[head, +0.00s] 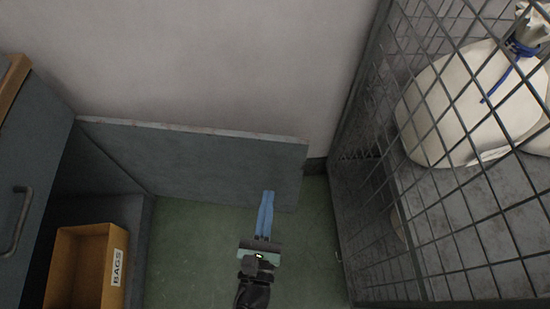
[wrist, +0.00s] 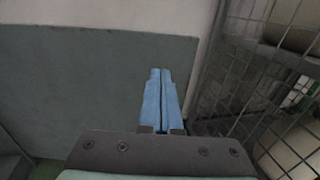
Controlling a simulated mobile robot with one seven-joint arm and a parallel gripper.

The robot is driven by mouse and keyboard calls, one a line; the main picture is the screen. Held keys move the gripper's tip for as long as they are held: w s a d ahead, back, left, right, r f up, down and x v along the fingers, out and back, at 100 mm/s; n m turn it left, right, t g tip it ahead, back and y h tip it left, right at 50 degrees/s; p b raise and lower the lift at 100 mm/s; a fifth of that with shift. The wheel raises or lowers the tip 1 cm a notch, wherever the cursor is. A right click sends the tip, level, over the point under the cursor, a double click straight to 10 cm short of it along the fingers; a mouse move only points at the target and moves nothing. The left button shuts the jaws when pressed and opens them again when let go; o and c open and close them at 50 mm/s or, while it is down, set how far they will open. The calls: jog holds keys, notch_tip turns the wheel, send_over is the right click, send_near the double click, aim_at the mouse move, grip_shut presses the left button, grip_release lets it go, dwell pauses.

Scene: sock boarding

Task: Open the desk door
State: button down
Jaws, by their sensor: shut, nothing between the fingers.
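The desk door (head: 200,160) is a dark grey panel that stands swung out from the desk, along the pale wall. It also fills much of the left of the wrist view (wrist: 75,85). My gripper (head: 267,200) has blue fingers, which are shut together with nothing between them. In the head view the fingertips overlap the lower right part of the door. The wrist view shows the gripper (wrist: 160,75) by the door's free edge; I cannot tell whether it touches. The desk (head: 35,150) has a dark front with a handle (head: 18,222).
An orange-brown box labelled BAGS (head: 88,265) sits in the open desk compartment at the lower left. Green floor (head: 190,255) is clear between desk and cage.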

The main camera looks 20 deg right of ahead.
aim_at(276, 149)
jog(key=b+x, duration=0.1)
jog(key=x, duration=0.9)
jog(key=shift+w+d+b, duration=0.1)
jog(key=shift+w+b, duration=0.05)
jog(key=shift+b, duration=0.25)
